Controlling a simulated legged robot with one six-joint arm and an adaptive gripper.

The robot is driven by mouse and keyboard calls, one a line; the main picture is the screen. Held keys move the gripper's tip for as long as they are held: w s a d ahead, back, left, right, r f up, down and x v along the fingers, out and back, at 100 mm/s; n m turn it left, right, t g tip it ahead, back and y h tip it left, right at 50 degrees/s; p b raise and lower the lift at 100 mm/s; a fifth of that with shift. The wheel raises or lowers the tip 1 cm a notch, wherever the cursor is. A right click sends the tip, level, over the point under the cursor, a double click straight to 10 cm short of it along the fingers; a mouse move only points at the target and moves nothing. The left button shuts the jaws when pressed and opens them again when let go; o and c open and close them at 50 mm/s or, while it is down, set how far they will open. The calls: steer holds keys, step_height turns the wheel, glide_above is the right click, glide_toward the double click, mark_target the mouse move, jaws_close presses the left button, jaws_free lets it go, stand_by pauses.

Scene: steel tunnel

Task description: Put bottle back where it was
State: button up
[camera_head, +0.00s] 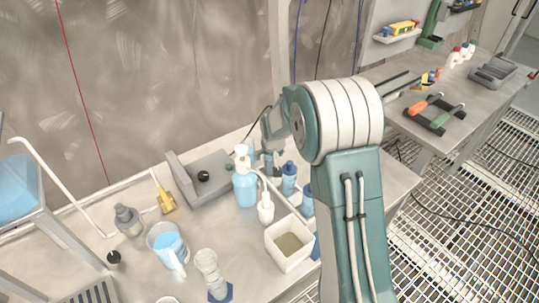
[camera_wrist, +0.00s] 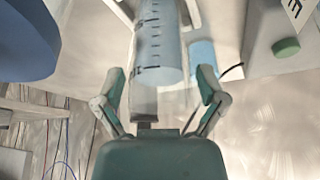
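My gripper (camera_head: 268,143) is at the back of the bench, just above and behind the bottles. In the wrist view its two fingers (camera_wrist: 160,90) stand apart. A clear, graduated cylinder-like vessel with bluish contents (camera_wrist: 157,45) shows between and beyond them, with visible gaps on both sides. Several bottles stand on the bench: a large one with blue liquid (camera_head: 245,187), a small white one (camera_head: 266,209), a blue one (camera_head: 289,178) and another blue one (camera_head: 308,203), partly hidden by my arm. I cannot tell which is the task's bottle.
A grey box device (camera_head: 205,183) stands left of the bottles. A white square container (camera_head: 289,258), a beaker of blue liquid (camera_head: 166,243) and a graduated cylinder (camera_head: 212,275) are nearer the front. A second bench (camera_head: 440,130) holds tools on the right.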

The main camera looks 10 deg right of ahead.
steer(key=shift+r, duration=0.1)
steer(key=v, duration=1.2)
steer(key=s+r, duration=1)
steer(key=s, duration=0.4)
steer(key=s+t, duration=0.1)
steer(key=s, duration=1.6)
steer(key=shift+r, duration=0.45)
steer(key=shift+s, duration=0.1)
